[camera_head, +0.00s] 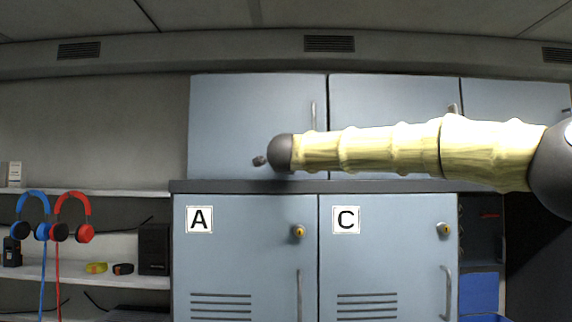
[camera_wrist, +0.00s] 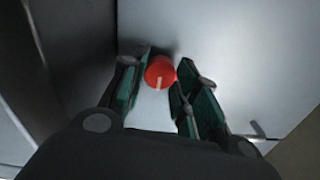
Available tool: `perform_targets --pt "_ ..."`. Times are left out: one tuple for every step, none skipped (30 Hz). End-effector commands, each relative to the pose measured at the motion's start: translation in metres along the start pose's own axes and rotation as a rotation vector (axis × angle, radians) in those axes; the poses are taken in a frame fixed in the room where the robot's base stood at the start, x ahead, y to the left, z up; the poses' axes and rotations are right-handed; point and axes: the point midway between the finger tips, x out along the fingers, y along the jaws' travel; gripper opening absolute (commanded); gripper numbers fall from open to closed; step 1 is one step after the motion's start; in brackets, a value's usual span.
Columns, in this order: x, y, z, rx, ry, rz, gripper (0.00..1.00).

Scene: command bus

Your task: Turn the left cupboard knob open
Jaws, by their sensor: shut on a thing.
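In the wrist view, a round red knob (camera_wrist: 160,72) with a white mark sits on a pale cupboard door (camera_wrist: 235,50). My gripper (camera_wrist: 164,68) has its green-padded fingers on either side of the knob and is shut on it. In the head view, my arm reaches in from the right to the upper left cupboard door (camera_head: 245,110). My gripper is mostly hidden there behind the dark wrist end. A small dark piece shows just left of it; I cannot tell what it is. The upper left door looks closed.
Lower lockers marked A (camera_head: 245,250) and C (camera_head: 385,270) have yellowish knobs and upright handles. A dark ledge (camera_head: 225,187) runs between the upper and lower doors. Blue headphones (camera_head: 33,203) and red headphones (camera_head: 73,207) hang by the shelves at left.

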Motion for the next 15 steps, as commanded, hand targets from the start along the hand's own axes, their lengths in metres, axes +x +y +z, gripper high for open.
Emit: perform_targets --pt "0.0003 0.0008 -0.0002 0.0 0.0 0.001 0.06" --pt "0.0003 0.0008 -0.0001 0.0 0.0 0.001 0.06" --pt "0.0003 0.0008 -0.0001 0.0 0.0 0.001 0.06" --pt "0.0003 0.0009 -0.0001 0.0 0.0 0.001 0.06" --pt "0.0003 0.0009 -0.0001 0.0 0.0 0.001 0.06" --pt "0.0003 0.0009 -0.0001 0.0 0.0 0.001 0.06" --pt "0.0003 0.0009 -0.0001 0.0 0.0 0.001 0.06" --pt "0.0003 0.0009 -0.0001 0.0 0.0 0.001 0.06" --pt "0.0003 0.0009 -0.0001 0.0 0.0 0.001 0.36" --pt "0.0003 0.0009 -0.0001 0.0 0.0 0.001 0.41" --pt "0.0003 0.0008 -0.0001 0.0 0.0 0.001 0.47" --pt "0.0002 0.0008 -0.0001 0.0 0.0 0.001 0.53" --pt "0.0002 0.0007 -0.0001 0.0 0.0 0.001 0.53" --pt "0.0002 0.0006 -0.0001 0.0 0.0 0.001 0.53" --pt "0.0002 0.0006 -0.0001 0.0 0.0 0.001 0.53"
